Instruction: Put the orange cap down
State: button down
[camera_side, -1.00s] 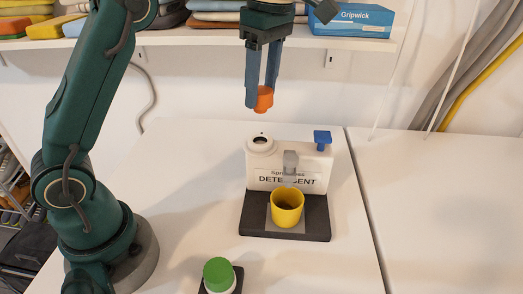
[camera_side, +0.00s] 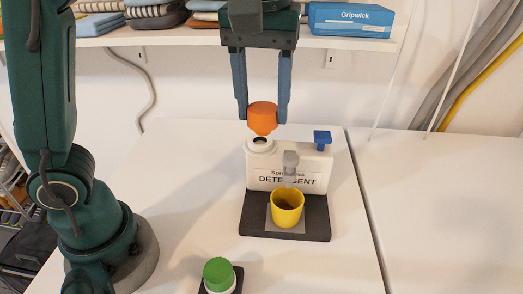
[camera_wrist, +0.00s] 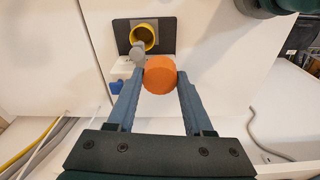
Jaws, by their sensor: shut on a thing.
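The orange cap (camera_side: 263,117) is held between the two blue fingers of my gripper (camera_side: 264,114). It is upright, close above the round open neck (camera_side: 261,144) of the white detergent jug (camera_side: 256,175). In the side view a small gap seems to show between the cap and the neck. In the wrist view the orange cap (camera_wrist: 160,74) sits between the fingertips of my gripper (camera_wrist: 159,77) and hides the neck behind it.
A yellow cup (camera_side: 287,209) stands on a dark base (camera_side: 315,220) under the jug's grey spout (camera_side: 290,163). A blue tap (camera_side: 322,138) is on the jug's right. The table to the right is clear.

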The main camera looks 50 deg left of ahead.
notch_tip(320, 180, down, 10)
jog(key=s+d+m, duration=0.2)
jog(key=s+m, duration=0.1)
jog(key=m, duration=0.2)
jog(key=s+d+f, duration=0.1)
jog(key=d+f, duration=0.1)
jog(key=d, duration=0.1)
jog(key=s+d+f, duration=0.1)
jog(key=d+f, duration=0.1)
jog(key=d, duration=0.2)
jog(key=s+d+f, duration=0.1)
jog(key=d+f, duration=0.2)
jog(key=shift+s+d, duration=0.25)
jog(key=shift+s, duration=0.1)
jog(key=shift+d+f, duration=0.1)
jog(key=shift+f, duration=2)
jog(key=shift+f, duration=0.1)
jog(key=shift+c, duration=1.5)
grip_release()
